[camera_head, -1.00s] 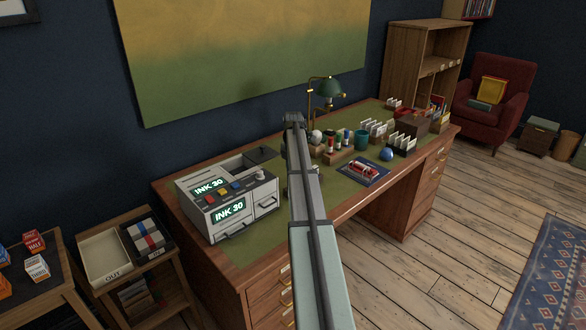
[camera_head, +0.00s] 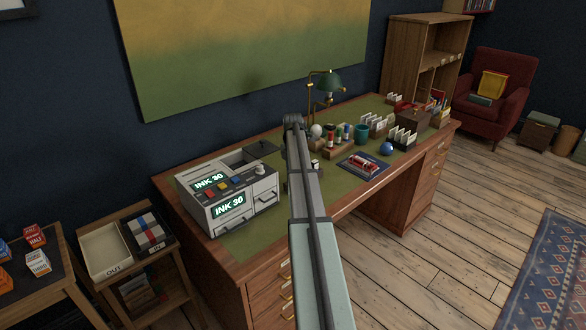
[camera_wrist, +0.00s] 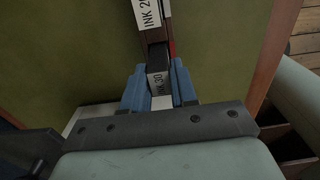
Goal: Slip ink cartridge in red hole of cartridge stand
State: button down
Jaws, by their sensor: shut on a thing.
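In the head view my arm hides the gripper and most of this spot.
On the desk (camera_head: 240,254), a grey "INK 30" machine (camera_head: 228,199) stands left of my arm. A wooden rack of coloured bottles (camera_head: 338,149), a teal cup (camera_head: 362,134) and a blue ball (camera_head: 386,148) stand to the right.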

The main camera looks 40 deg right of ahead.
jog(key=shift+f, duration=0.65)
jog(key=shift+f, duration=0.25)
jog(key=c, duration=0.8)
grip_release()
jog(key=shift+r, duration=0.1)
jog(key=shift+r, duration=3.45)
